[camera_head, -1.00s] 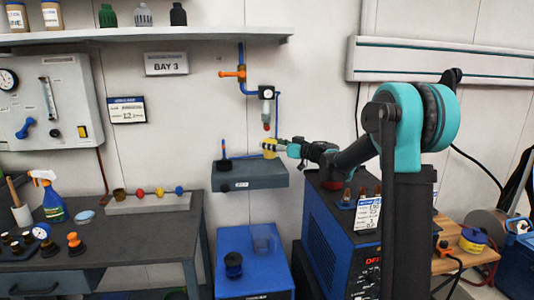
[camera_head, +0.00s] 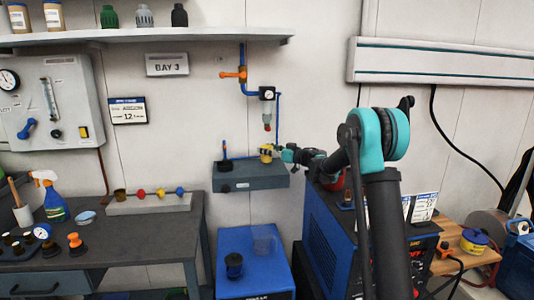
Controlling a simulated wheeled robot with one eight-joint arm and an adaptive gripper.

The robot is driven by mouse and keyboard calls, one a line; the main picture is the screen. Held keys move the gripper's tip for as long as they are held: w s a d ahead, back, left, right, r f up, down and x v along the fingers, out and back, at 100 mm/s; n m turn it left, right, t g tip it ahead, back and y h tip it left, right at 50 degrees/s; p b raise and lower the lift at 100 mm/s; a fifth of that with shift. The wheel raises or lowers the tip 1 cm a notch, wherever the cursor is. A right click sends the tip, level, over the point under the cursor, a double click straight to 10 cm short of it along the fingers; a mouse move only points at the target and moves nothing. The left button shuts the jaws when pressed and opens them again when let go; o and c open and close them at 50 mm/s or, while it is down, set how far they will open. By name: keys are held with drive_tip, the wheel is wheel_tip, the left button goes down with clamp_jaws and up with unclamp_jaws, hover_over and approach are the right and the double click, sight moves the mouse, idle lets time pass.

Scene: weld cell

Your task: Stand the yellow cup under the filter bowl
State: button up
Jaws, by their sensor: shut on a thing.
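The yellow cup (camera_head: 265,155) is held at the tip of my gripper (camera_head: 272,153), at the top of the grey wall shelf. I cannot tell whether the cup touches the shelf. The filter bowl (camera_head: 267,122) hangs on the wall pipe below a round gauge, with a red tip at its bottom. The cup is below the bowl, with a gap between them. My gripper reaches in from the right and is shut on the cup, hiding part of it.
The grey shelf (camera_head: 250,178) carries a dark object with a blue upright (camera_head: 225,158) at its left. A blue welding machine (camera_head: 335,240) stands under my arm. An orange-handled valve (camera_head: 233,73) is above.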

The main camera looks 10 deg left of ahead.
drive_tip(key=shift+w+f, duration=0.2)
drive_tip(key=shift+f, duration=0.55)
drive_tip(key=o, duration=1.2)
drive_tip(key=shift+f, duration=0.15)
drive_tip(key=shift+s+d, duration=0.1)
drive_tip(key=shift+d, duration=0.15)
drive_tip(key=v, duration=1.1)
drive_tip(key=shift+s+d, duration=0.1)
drive_tip(key=shift+d, duration=0.05)
